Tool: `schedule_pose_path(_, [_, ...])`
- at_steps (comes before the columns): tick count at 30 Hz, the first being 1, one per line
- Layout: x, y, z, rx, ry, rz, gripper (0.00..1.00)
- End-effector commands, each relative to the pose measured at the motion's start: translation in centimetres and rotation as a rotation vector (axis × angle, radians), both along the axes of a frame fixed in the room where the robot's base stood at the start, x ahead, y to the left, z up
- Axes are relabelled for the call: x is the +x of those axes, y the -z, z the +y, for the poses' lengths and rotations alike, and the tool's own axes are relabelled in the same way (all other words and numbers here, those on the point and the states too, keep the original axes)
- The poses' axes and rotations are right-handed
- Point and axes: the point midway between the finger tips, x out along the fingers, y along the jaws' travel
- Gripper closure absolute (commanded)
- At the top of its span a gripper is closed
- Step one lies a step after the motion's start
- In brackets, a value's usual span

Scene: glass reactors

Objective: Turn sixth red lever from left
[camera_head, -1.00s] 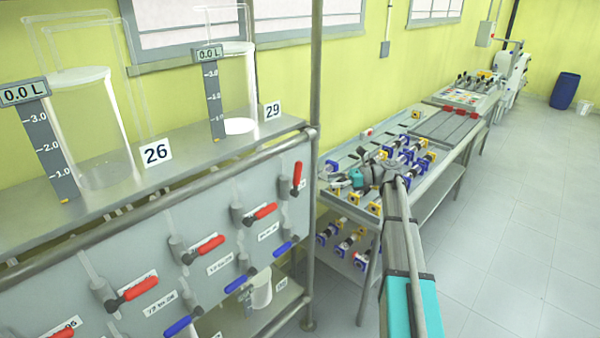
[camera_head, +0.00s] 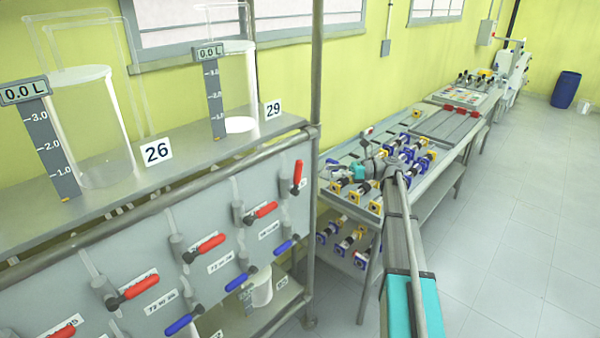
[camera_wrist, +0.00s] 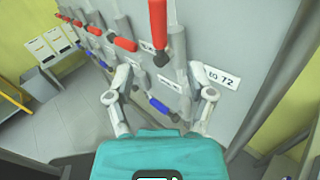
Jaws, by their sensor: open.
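A row of red levers runs along the grey panel in the head view. Those seen there include a cut-off one at lower left (camera_head: 62,329), then slanted ones (camera_head: 138,287), (camera_head: 207,245) and (camera_head: 262,211). The rightmost red lever (camera_head: 297,175) stands upright. In the wrist view an upright red lever (camera_wrist: 158,24) is at top centre, its dark pivot at its lower end. Slanted red levers (camera_wrist: 125,44) are to its left. My gripper (camera_wrist: 164,90) is open and empty, its fingers spread below that pivot and apart from the lever. In the head view my gripper (camera_head: 338,174) is right of the panel.
Blue levers (camera_head: 285,246) sit below the red ones; one shows between my fingers (camera_wrist: 162,108). A metal post (camera_head: 315,130) stands at the panel's right end. A bench with valves (camera_head: 350,150) lies behind my arm. The floor at right is clear.

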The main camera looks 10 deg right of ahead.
Motion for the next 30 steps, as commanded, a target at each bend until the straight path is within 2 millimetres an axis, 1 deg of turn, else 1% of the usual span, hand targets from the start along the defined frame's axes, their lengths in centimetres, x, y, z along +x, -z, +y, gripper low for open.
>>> schedule_pose_path(1, [0.0,0.0,0.7,0.000,-0.002,0.000,0.31])
schedule_pose_path(18, [1.2,0.0,9.0,0.000,-0.002,0.000,0.31])
schedule_pose_path(24, [1.6,0.0,10.8,0.000,-0.001,0.000,0.31])
schedule_pose_path(30, [1.7,0.0,11.5,0.000,0.001,0.000,0.31])
